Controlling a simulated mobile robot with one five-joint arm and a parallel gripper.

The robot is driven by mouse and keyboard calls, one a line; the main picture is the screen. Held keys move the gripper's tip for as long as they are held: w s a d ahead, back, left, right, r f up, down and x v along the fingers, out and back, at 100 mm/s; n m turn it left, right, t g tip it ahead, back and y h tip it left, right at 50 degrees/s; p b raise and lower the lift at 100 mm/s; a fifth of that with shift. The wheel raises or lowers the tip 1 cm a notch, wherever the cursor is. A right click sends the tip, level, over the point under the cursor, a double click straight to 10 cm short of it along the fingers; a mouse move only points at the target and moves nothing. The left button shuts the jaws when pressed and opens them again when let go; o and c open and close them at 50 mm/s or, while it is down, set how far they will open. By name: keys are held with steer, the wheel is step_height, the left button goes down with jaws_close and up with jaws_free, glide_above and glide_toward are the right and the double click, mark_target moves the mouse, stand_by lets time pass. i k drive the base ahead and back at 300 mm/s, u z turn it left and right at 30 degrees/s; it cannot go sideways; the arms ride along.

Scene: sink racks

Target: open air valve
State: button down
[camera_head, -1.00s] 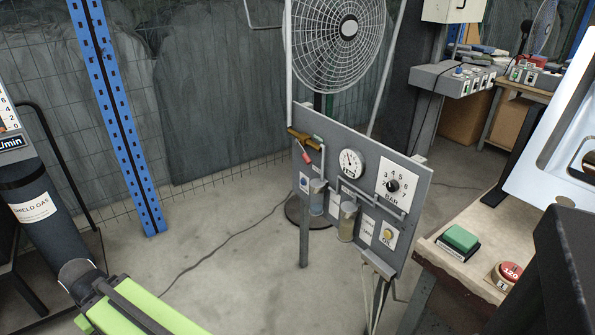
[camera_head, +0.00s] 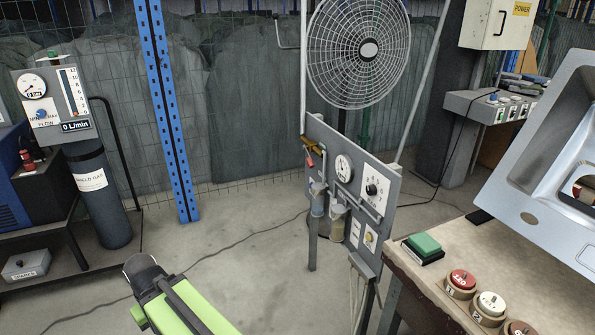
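The air panel (camera_head: 325,128) is a grey board on legs, seen at an angle near the middle of the head view. At its upper left corner is a brass-coloured valve (camera_head: 314,145) with a small red part (camera_head: 310,160) hanging below it. The exact angle of the valve's handle is too small to tell. To the right on the panel are a round pressure gauge (camera_head: 343,168) and a dial knob marked in bar (camera_head: 371,189). A green arm part of mine shows at the bottom, well short of the panel. My gripper's fingers are not in view.
A shield gas cylinder (camera_head: 98,205) stands left. A fan (camera_head: 360,50) is behind the panel. Floor between is clear, with a cable.

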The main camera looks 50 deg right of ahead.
mark_target(310, 161)
steer(key=u, duration=0.2)
steer(key=i, duration=1)
